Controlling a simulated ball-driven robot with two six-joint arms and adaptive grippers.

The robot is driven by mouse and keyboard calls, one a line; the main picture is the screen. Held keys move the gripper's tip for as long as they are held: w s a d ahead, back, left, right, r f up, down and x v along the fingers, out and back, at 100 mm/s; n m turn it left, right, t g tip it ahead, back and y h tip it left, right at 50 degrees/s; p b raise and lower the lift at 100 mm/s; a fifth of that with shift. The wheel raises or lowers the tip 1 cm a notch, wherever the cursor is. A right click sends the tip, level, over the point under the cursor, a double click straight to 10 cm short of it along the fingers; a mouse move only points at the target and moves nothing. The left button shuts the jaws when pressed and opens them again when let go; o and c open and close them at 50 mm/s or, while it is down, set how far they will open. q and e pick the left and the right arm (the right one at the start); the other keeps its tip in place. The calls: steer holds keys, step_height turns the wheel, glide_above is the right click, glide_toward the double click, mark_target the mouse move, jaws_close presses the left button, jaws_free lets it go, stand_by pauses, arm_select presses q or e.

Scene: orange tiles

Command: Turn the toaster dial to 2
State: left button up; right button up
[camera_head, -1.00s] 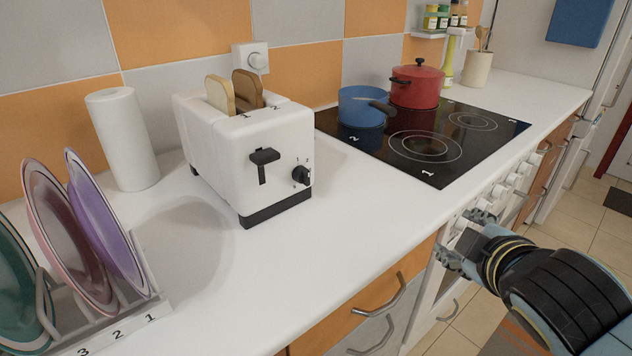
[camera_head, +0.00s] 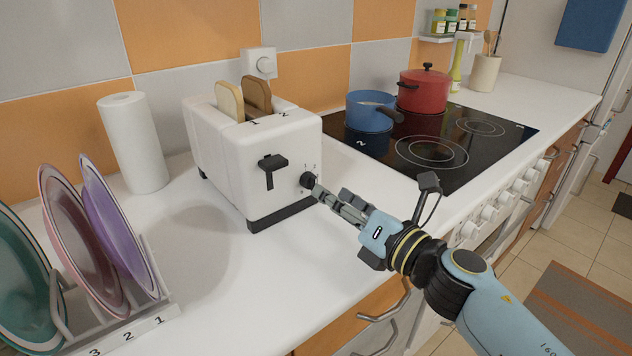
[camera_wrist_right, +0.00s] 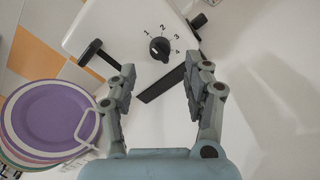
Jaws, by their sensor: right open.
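The white toaster (camera_head: 225,165) stands on the counter with two slices of bread in its slots. Its black dial (camera_head: 308,180) is on the front face, right of the black lever (camera_head: 271,170). In the right wrist view the dial (camera_wrist_right: 160,48) has the numbers 1 to 4 around its upper and right side; its exact setting is too small to read surely. My right gripper (camera_head: 324,195) is at the dial, fingers pointing at it. In the wrist view the open, empty fingers (camera_wrist_right: 160,78) are apart, with the dial ahead between them. My left gripper is not in view.
A plate rack (camera_head: 150,328) with several plates and a paper roll (camera_head: 133,143) stand left of the toaster. A black hob (camera_head: 470,165) with a blue pan (camera_head: 368,115) and a red pot (camera_head: 422,92) is at right. The counter before the toaster is clear.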

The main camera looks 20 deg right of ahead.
mark_target(311, 182)
steer(key=x, duration=0.5)
steer(key=shift+w+a, duration=0.1)
steer(key=shift+w, duration=0.05)
jaws_close()
